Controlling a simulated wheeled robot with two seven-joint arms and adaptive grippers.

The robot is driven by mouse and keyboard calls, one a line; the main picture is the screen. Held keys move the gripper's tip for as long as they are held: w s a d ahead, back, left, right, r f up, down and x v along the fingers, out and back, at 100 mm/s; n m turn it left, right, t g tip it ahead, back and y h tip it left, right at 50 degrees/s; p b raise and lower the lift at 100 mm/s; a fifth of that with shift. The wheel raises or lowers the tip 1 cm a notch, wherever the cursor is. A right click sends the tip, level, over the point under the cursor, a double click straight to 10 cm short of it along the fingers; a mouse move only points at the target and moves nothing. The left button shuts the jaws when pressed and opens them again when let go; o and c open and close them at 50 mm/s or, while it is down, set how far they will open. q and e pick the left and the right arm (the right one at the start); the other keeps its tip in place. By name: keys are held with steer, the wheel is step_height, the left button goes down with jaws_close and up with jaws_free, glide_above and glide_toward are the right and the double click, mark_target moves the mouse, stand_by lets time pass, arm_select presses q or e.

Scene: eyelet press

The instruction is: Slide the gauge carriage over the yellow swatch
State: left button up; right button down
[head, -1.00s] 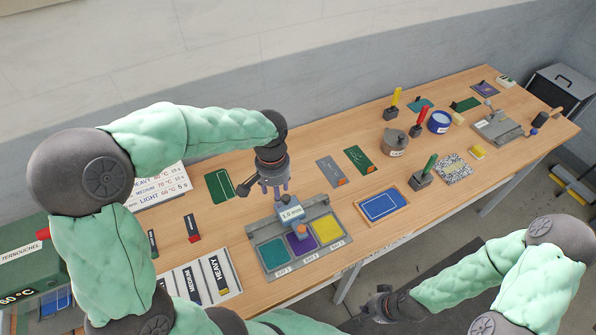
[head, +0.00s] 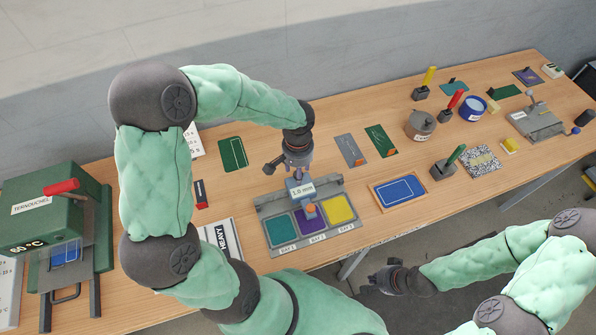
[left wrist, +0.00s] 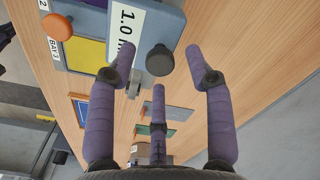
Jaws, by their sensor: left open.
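The gauge carriage (head: 301,191) is a blue-grey block with a "1.0 mm" label and an orange tip (head: 310,209). It sits on the grey gauge base (head: 268,205), with its orange tip over the purple swatch (head: 313,222). The yellow swatch (head: 339,208) lies to its right, the teal swatch (head: 281,229) to its left. My left gripper (head: 298,174) is open just above the carriage. In the left wrist view its spread purple fingers (left wrist: 160,68) surround the carriage's dark knob (left wrist: 160,60) without visible contact. My right gripper (head: 372,286) is low beyond the table's front edge; its jaws are unclear.
A blue card in a wooden frame (head: 399,191) lies right of the gauge base. Grey and green cards (head: 350,150) lie behind it. A round grey pot (head: 420,125) and a green-handled stamp (head: 447,164) stand farther right. A green press (head: 55,225) stands at left.

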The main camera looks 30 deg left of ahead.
arm_select(q)
steer(key=shift+f, duration=0.45)
jaws_close()
steer(key=w+d, duration=0.6)
steer(key=w, duration=0.1)
steer(key=shift+w+d+b, duration=0.15)
steer(key=shift+w+b, duration=0.15)
steer(key=shift+b, duration=0.15)
steer(key=shift+c, duration=1)
jaws_free()
steer(key=shift+r, duration=0.1)
steer(key=shift+o, duration=1)
steer(key=shift+w+d, duration=0.1)
